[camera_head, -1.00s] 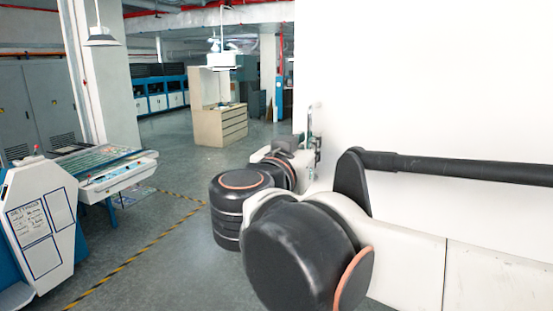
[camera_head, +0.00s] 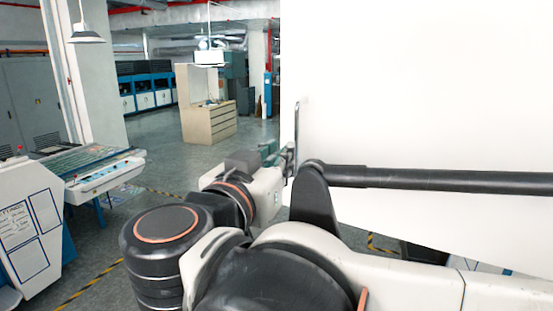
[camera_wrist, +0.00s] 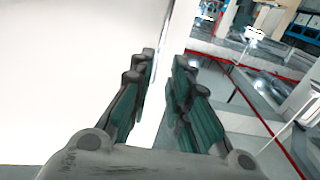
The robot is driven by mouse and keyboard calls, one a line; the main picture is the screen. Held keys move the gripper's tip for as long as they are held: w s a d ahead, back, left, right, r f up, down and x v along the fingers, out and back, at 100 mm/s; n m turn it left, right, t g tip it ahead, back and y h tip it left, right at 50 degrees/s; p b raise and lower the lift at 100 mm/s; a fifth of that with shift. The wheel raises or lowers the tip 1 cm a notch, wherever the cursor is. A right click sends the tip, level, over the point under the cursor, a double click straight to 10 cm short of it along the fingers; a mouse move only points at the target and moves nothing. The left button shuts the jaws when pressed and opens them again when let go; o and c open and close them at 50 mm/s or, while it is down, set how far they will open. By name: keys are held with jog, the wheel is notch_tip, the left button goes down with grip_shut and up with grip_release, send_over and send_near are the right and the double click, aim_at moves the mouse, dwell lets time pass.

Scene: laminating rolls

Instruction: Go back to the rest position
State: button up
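My gripper (camera_wrist: 164,68) is open in the wrist view. Its two green-and-grey fingers stand apart, with nothing held between them. In the head view my gripper (camera_head: 290,155) is small, at the far end of my arm, and its fingers are hard to make out. It shows against the left edge of a large white surface (camera_head: 420,80). In the wrist view this white surface (camera_wrist: 70,70) fills the left side behind the fingers. I cannot tell whether the gripper touches it.
The white surface fills the right of the head view. A machine with a sloped table (camera_head: 100,175) and a white labelled panel (camera_head: 22,235) stand at the left. A beige drawer cabinet (camera_head: 208,125) stands farther back. Grey floor (camera_head: 165,165) is open between them.

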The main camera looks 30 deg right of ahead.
dwell(0.4)
jog(key=a+f+n+g+y+b, duration=0.1)
jog(key=a+f+n+y+b, duration=0.1)
jog(key=f+b, duration=1)
jog(key=s+a+f+n+g+y+b, duration=0.1)
jog(key=f+n+y+b, duration=0.4)
jog(key=f, duration=2.6)
jog(key=s+a+f+n+g+y+b, duration=0.1)
jog(key=f+y+b, duration=0.6)
jog(key=f+b, duration=1.2)
notch_tip(320, 180, down, 3)
jog(key=shift+s+a+r+n+g, duration=0.1)
jog(key=shift+s+a+n+g, duration=0.25)
jog(key=shift+a+n, duration=0.7)
jog(key=shift+d, duration=0.2)
